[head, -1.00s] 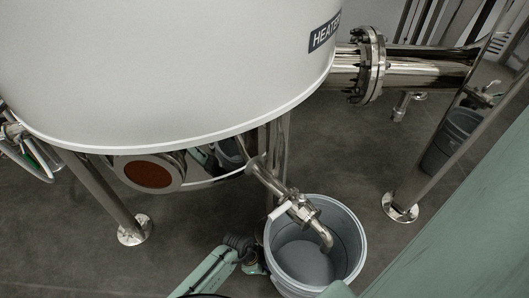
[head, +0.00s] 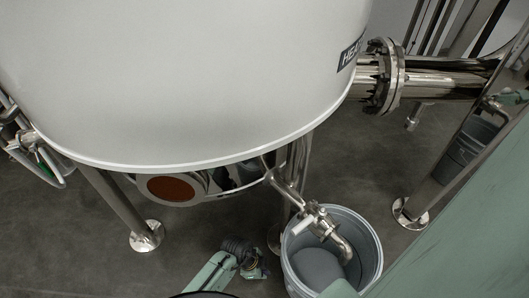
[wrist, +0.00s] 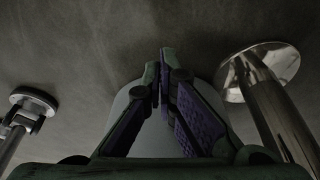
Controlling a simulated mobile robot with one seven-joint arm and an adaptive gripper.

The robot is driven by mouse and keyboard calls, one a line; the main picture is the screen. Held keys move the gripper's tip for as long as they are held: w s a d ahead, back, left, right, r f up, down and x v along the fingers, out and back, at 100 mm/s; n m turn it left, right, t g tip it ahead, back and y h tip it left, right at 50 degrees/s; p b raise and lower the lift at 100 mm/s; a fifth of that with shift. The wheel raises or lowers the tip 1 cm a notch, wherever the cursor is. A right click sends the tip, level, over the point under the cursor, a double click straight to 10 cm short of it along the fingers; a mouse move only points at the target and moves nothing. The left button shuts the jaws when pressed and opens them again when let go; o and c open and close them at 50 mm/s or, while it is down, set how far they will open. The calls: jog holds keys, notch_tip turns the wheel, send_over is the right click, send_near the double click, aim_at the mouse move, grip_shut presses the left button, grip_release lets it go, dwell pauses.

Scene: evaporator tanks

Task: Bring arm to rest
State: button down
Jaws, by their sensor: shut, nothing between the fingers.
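My green arm (head: 212,274) reaches in from the bottom edge of the head view. It is bent low beside the grey bucket, on its left, with a strip of floor between. In the wrist view my gripper (wrist: 163,72) has its dark green and purple fingers together at the tips, holding nothing. A pale rounded shape lies behind the fingers; I cannot tell what it is. In the head view the finger details are too small to make out.
A white tank (head: 200,70) on metal legs (head: 120,210) fills the upper left. A drain valve (head: 318,222) hangs over the grey bucket (head: 374,262). A flanged pipe (head: 430,78) runs right. In the wrist view, metal feet (wrist: 282,62) stand on both sides. Floor (head: 60,250) is clear at lower left.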

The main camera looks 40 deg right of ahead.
jog(key=s+p+v, duration=0.1)
jog(key=v, duration=0.5)
jog(key=shift+w+r, duration=0.4)
jog(key=shift+a, duration=0.1)
